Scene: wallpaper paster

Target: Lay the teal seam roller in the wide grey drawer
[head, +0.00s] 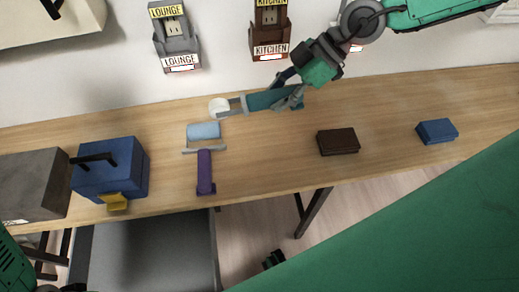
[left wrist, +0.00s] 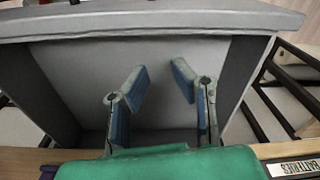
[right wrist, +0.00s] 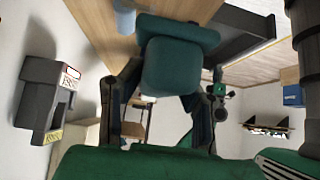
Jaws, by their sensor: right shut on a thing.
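The teal seam roller (head: 262,99) is in my right gripper (head: 292,96), its white roller end (head: 218,106) pointing left over the back of the bench. In the right wrist view its broad teal handle (right wrist: 172,68) sits between the fingers, which are shut on it. The wide grey drawer (head: 145,250) is pulled out below the bench front at lower left. The left wrist view shows the drawer (left wrist: 160,22) with its inside visible and no item seen in it. My left gripper (left wrist: 160,75) is open and empty in front of that inside.
A purple-handled roller (head: 205,170) with a light blue head lies on the bench (head: 270,150). A blue box (head: 115,178) with black handle and a grey box (head: 35,185) stand left. Brown (head: 338,142) and blue (head: 436,131) blocks lie right. LOUNGE (head: 176,40) and KITCHEN (head: 270,32) units hang behind.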

